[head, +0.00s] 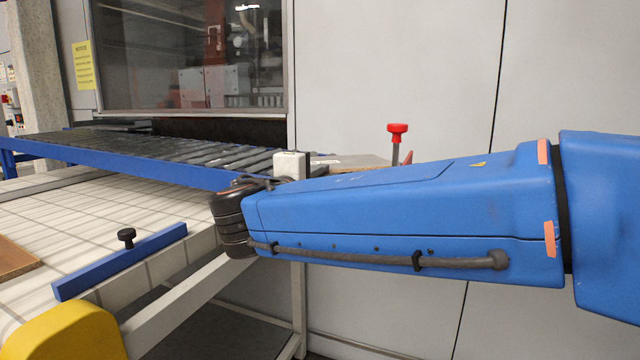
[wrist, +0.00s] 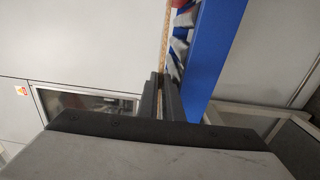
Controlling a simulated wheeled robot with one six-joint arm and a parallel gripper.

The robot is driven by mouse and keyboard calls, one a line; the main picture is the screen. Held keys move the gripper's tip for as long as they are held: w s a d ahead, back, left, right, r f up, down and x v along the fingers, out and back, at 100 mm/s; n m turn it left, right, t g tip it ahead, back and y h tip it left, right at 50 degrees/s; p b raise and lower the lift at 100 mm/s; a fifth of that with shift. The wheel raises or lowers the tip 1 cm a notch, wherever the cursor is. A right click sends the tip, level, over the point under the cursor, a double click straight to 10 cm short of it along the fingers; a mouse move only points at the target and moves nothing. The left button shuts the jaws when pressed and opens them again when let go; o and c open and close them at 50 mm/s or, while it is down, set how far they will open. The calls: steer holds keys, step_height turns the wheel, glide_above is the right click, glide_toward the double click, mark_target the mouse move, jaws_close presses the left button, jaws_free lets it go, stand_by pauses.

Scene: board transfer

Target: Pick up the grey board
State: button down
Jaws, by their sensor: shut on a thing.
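The grey board (head: 352,162) shows in the head view as a flat piece at the near right end of the roller conveyor, just beyond my blue arm. Most of it is hidden behind the arm. In the wrist view its thin tan edge (wrist: 166,42) runs up from between the fingertips. My gripper (wrist: 163,88) is shut on the board, with its two dark fingers close together on either side of that edge. In the head view the fingers are hidden behind my arm.
The roller conveyor (head: 215,152) with its blue rail (head: 130,166) lies behind the white gridded table (head: 90,215). A brown board (head: 12,258) and a blue bar with a black knob (head: 120,262) are on the table. A red knob (head: 397,130) stands behind the arm.

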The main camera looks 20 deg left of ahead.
steer(key=shift+r, duration=0.1)
steer(key=s+r, duration=0.2)
steer(key=s, duration=0.5)
steer(key=s+a+r, duration=0.1)
steer(key=s+r, duration=0.2)
steer(key=s, duration=0.4)
steer(key=shift+w+a, duration=0.15)
steer(key=shift+w, duration=0.05)
stand_by(0.5)
